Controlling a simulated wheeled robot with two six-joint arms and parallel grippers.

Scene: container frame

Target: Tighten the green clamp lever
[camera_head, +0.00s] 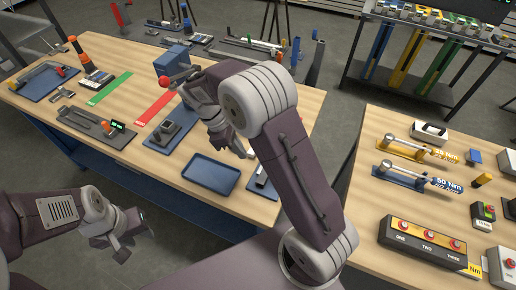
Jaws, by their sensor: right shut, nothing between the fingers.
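I cannot make out a green clamp lever; my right arm and gripper cover part of the wooden bench. A lever knob, a red ball (164,81), shows just left of my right wrist, by the blue block (172,62). A grey fixture (92,127) with a small green-lit display lies on the left of the bench. My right gripper (243,151) is shut and empty, low over the bench behind the blue tray. My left gripper (137,246) hangs in front of the bench, away from the tools; its jaw opening is unclear.
A green strip (104,91) and a red strip (157,108) lie on the bench. An empty blue tray (208,174) is near the front edge. The right table holds torque wrenches (410,148) and a three-button box (425,242). A tool rack stands behind.

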